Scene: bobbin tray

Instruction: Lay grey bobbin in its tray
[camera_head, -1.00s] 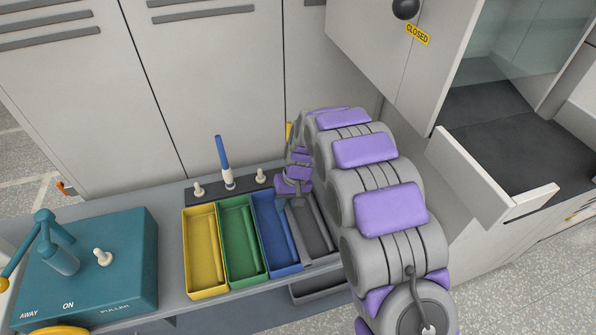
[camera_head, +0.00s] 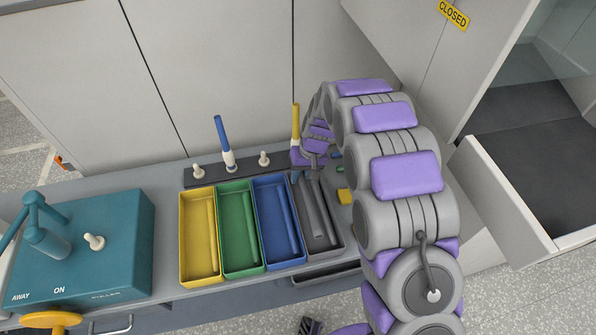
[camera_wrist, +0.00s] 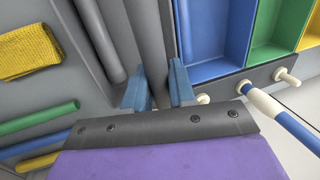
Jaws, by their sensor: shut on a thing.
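The grey tray (camera_head: 337,238) is the rightmost of the trays in a row on the bench. My gripper (camera_head: 310,168) is at its far end, partly hidden by my arm. In the wrist view its two blue fingers (camera_wrist: 161,88) are shut on a long grey bobbin (camera_wrist: 150,38). The bobbin (camera_head: 311,208) lies lengthwise over or inside the grey tray, towards its left wall. I cannot tell whether it touches the tray floor. A grey rod (camera_wrist: 98,40) runs parallel to it on the tray's other side.
Yellow (camera_head: 187,255), green (camera_head: 230,269) and blue (camera_head: 272,263) trays stand to the left. A peg strip (camera_head: 245,169) behind them holds upright blue and yellow bobbins. A yellow cloth (camera_wrist: 25,45) and loose rods (camera_wrist: 38,118) lie right of the grey tray. A teal box (camera_head: 85,245) is at far left.

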